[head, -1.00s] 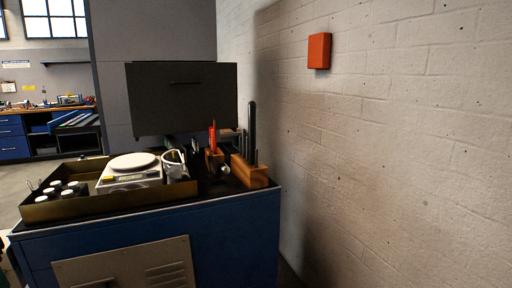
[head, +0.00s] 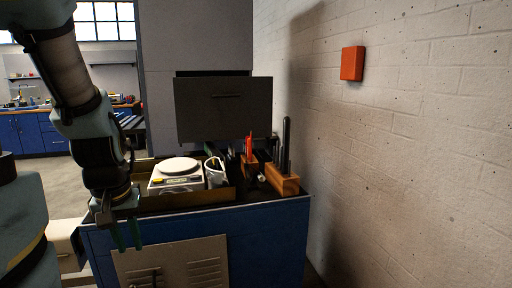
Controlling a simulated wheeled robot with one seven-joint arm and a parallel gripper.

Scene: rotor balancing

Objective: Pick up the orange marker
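An orange-red marker (head: 249,146) stands upright in a small wooden holder (head: 248,165) on the blue cabinet, towards the back right of its top. My gripper (head: 129,236) hangs at the left, pointing down in front of the cabinet's left front. Its two greenish fingers are a little apart with nothing seen between them. It is well left of the marker and lower in the picture.
A tray (head: 210,196) holds a white scale (head: 178,171) and a white mug-like item (head: 216,174). A wooden block (head: 283,180) with a tall dark tool (head: 286,140) stands right of the marker. A dark panel (head: 223,108) rises behind. A brick wall (head: 420,160) closes the right.

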